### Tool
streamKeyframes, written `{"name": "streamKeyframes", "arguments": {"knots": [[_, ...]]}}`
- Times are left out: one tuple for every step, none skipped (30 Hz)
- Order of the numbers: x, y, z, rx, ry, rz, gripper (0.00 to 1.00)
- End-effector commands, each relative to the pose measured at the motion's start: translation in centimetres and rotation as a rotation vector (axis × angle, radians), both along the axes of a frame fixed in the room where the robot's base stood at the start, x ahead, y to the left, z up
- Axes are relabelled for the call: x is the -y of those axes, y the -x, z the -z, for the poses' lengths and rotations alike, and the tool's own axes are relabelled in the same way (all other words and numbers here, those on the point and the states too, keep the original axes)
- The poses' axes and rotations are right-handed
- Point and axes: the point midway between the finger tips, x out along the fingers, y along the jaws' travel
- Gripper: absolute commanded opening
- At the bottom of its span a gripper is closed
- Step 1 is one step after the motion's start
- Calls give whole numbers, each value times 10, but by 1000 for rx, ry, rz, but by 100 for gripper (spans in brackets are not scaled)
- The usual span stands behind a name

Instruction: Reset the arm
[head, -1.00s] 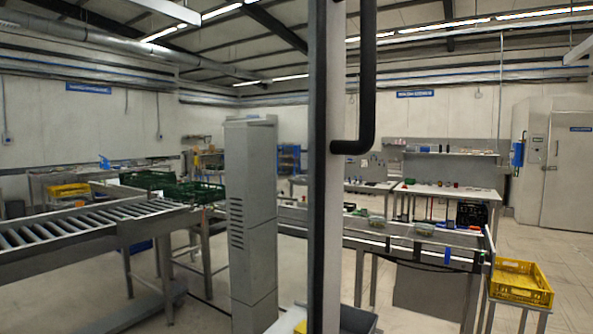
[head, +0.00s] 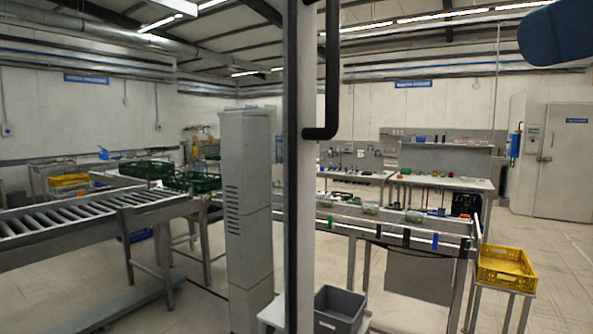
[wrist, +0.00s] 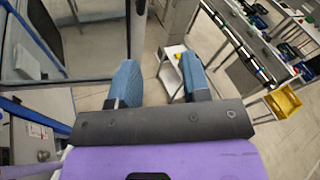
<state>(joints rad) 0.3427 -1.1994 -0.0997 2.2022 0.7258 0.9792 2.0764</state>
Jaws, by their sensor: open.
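My gripper (wrist: 160,82) shows in the wrist view with its two blue fingers spread apart. It is open and nothing is between the fingers. It is up in the air over the floor, touching nothing that I can see. In the head view, a dark blue rounded part of my arm (head: 556,33) shows at the top right corner. The fingers do not show in the head view.
A roller conveyor (head: 85,212) runs at the left, with green crates (head: 192,181) behind it. A grey pillar (head: 246,220) and a dark post (head: 291,200) stand mid-view. A yellow crate (head: 506,270) sits on a stand at right. A grey bin (head: 338,310) is low in front.

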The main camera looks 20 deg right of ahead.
Motion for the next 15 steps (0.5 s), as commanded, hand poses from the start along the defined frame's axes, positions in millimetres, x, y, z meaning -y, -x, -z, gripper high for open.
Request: {"name": "streamKeyframes", "arguments": {"knots": [[3,-8,7,-17,57,-12,43],[4,-12,11,-25,97,-20,43],[7,-19,18,-38,158,-32,43],[9,-24,24,-49,208,-43,43],[10,-30,29,-59,261,-57,43],[13,-38,39,-76,342,-81,43],[15,-44,46,-89,409,-103,43],[17,-51,54,-102,481,-128,43],[19,-59,66,-121,578,-167,43],[20,-65,75,-131,653,-199,43],[22,-71,83,-142,727,-232,43],[23,-78,95,-156,824,-281,43],[24,-83,103,-165,897,-321,43],[26,-88,112,-172,970,-362,43],[27,-94,124,-180,1066,-421,43]]}}
